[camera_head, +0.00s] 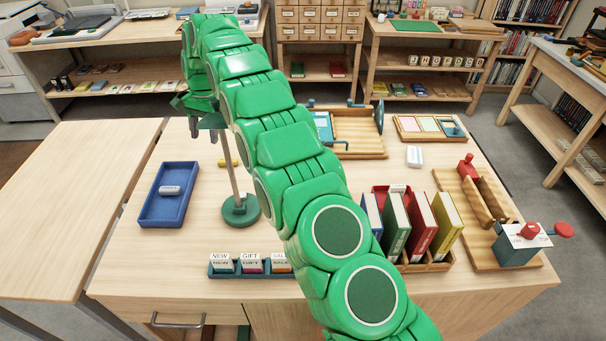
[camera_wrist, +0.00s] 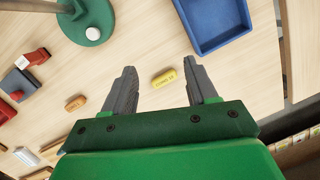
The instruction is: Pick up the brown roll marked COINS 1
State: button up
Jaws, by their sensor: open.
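In the wrist view, a small orange-brown roll (camera_wrist: 76,103) lies on the table left of my gripper (camera_wrist: 159,65); its marking is too small to read. My gripper is open and empty, pointing down over the table. A yellow roll (camera_wrist: 164,78) with dark lettering shows between its two fingers, apart from both. The yellow roll also shows in the head view (camera_head: 235,163), partly hidden. There my arm hides the part of the table where the brown roll lies. A grey roll (camera_head: 170,190) lies in the blue tray (camera_head: 150,213).
A lamp-like stand with a round green base (camera_head: 240,211) stands right of the blue tray. A card holder (camera_head: 250,271) is at the front edge. A rack of coloured books (camera_head: 422,225) and a wooden device (camera_head: 478,205) fill the right side. The table's left part (camera_head: 124,235) is clear.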

jog(key=w+d+r+m+t+y, duration=0.1)
jog(key=d+m+y, duration=0.55)
jog(key=d, duration=1.25)
jog(key=d+m+t+y, duration=0.1)
jog(key=d+m+y, duration=0.6)
jog(key=d, duration=1.2)
jog(key=shift+m+h, duration=0.35)
jog(key=shift+h, duration=0.4)
jog(key=f, duration=1.5)
jog(key=shift+w+a+f, duration=0.15)
jog(key=shift+w+a, duration=0.05)
jog(key=shift+a, duration=0.1)
jog(key=shift+x, duration=3.85)
grip_shut()
